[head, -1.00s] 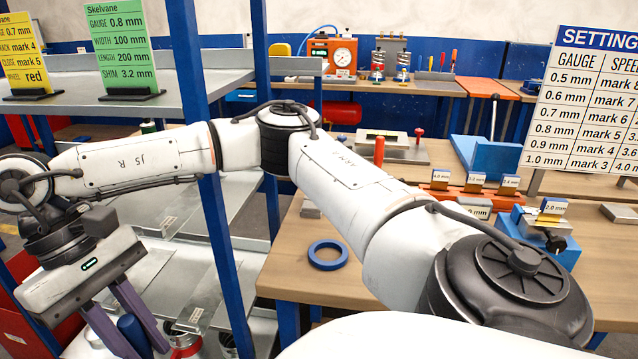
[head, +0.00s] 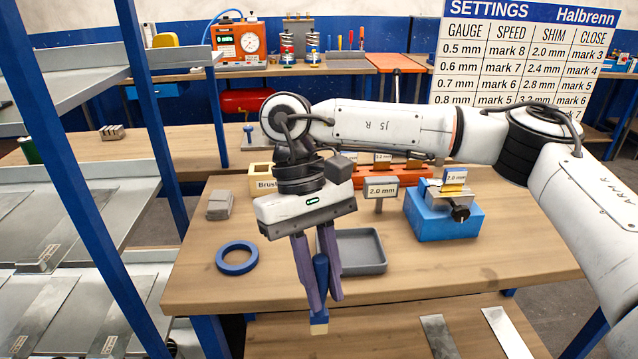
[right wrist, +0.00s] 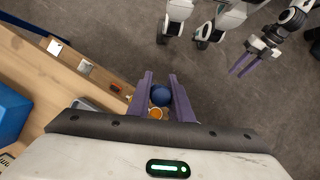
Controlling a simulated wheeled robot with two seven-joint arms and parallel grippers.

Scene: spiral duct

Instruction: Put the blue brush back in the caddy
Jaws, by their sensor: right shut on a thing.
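My right gripper (head: 323,300) is shut on the blue brush (head: 321,275), which hangs upright between the fingers with its pale bristle end (head: 319,328) down. It is held near the front edge of the wooden table. In the right wrist view the brush's rounded blue end (right wrist: 161,95) shows between the fingers. A cream box labelled "Brush" (head: 262,179), apparently the caddy, stands farther back on the table, partly hidden by my right wrist. My left gripper (right wrist: 243,64) shows small in the right wrist view, its fingers apart and empty.
A grey tray (head: 358,268) lies just behind the brush. A blue ring (head: 237,258) and a grey block (head: 220,205) lie to the left. A blue fixture (head: 443,218) and a "2.0 mm" sign (head: 381,191) stand to the right. Blue rack posts (head: 150,120) rise at left.

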